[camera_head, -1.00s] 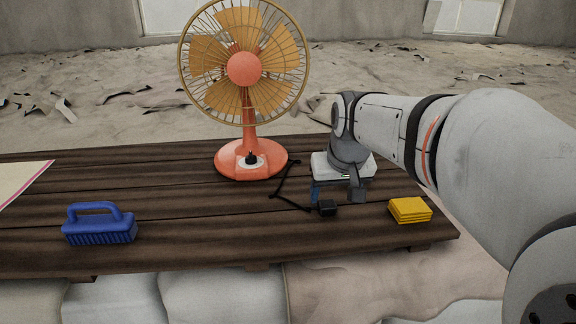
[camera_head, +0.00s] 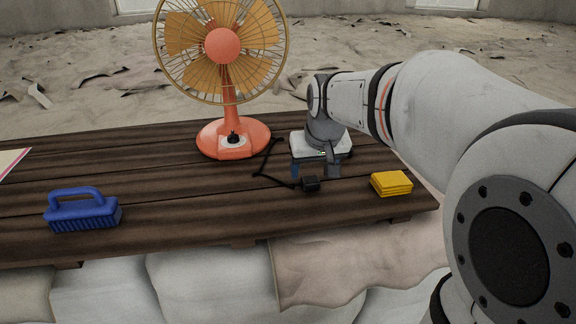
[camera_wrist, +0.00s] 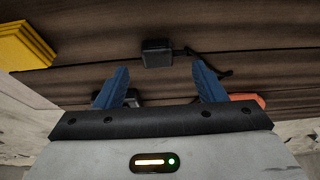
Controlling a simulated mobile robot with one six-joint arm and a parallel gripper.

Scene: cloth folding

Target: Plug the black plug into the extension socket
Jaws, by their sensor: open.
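The black plug (camera_head: 311,184) lies on the dark wooden table, with its black cord (camera_head: 265,165) running toward the orange fan. My gripper (camera_head: 315,171) is low over the table, just behind the plug in the head view. Its blue fingers are spread and hold nothing. In the wrist view, the plug (camera_wrist: 157,53) is just beyond the open fingertips (camera_wrist: 160,69), roughly centred between them. A dark object (camera_wrist: 131,97) is partly hidden behind the gripper body; I cannot tell whether it is the extension socket. No socket is clearly visible.
The orange fan (camera_head: 231,138) stands at the back. The table (camera_head: 190,190) is bare between brush and plug.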

